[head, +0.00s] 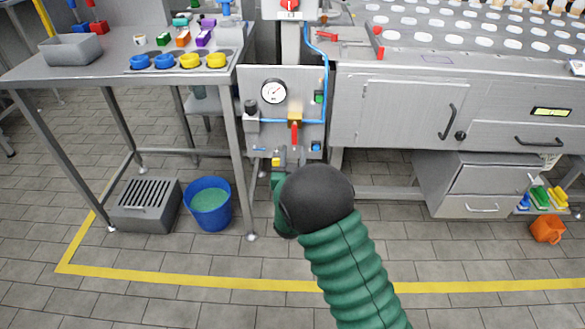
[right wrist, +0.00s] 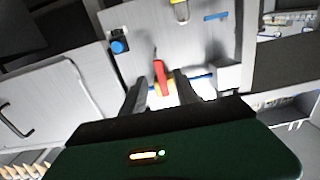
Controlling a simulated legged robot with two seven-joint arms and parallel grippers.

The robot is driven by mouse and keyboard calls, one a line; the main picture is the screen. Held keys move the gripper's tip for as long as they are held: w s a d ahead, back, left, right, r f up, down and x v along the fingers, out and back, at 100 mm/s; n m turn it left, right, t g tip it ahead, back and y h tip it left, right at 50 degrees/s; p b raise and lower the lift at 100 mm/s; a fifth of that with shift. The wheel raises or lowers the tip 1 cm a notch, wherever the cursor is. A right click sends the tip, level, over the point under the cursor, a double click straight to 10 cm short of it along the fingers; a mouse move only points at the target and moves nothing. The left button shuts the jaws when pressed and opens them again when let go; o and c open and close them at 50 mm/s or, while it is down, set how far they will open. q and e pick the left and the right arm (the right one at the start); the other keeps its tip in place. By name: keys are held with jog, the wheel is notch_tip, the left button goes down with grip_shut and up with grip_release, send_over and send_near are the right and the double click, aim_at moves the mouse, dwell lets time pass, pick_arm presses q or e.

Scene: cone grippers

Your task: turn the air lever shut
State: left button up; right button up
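The red air lever (head: 295,134) hangs straight down from a brass-yellow valve body (head: 295,118) on the grey panel (head: 253,78), across a level blue air line. In the right wrist view the picture is turned over, and the lever (right wrist: 159,72) shows between the two dark fingers of my right gripper (right wrist: 160,78). The fingers are apart, with a gap on each side of the lever; I cannot tell how far in front of it they are. In the head view my right arm hides the fingertips below the panel. My left gripper is not in view.
A pressure gauge (head: 273,91) and a dark knob (head: 251,107) sit on the panel beside the valve. A table with cups stands left, a grey cabinet (head: 390,110) right. A blue bucket (head: 208,204) and a slotted grey box (head: 145,203) stand on the floor.

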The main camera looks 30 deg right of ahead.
jog(key=p+v, duration=0.2)
jog(key=v, duration=0.8)
jog(key=shift+a+f, duration=0.1)
jog(key=shift+f, duration=0.05)
jog(key=s+a+f+n+g+y, duration=0.3)
jog(key=s+a+f+g+y, duration=0.3)
jog(key=a+y, duration=0.2)
jog(key=s+a+f+n+g+y, duration=0.1)
jog(key=s+a+n+g, duration=0.15)
jog(key=s+g, duration=0.75)
jog(key=s+r+t+p, duration=0.1)
jog(key=s+r+p, duration=0.1)
jog(key=r+p, duration=1.3)
jog(key=s+r+t+p, duration=0.2)
jog(key=s+r+p, duration=0.1)
jog(key=r+p, duration=1.2)
jog(key=shift+d+r+n+p, duration=0.2)
jog(key=shift+n+p, duration=0.2)
jog(key=shift+n, duration=0.05)
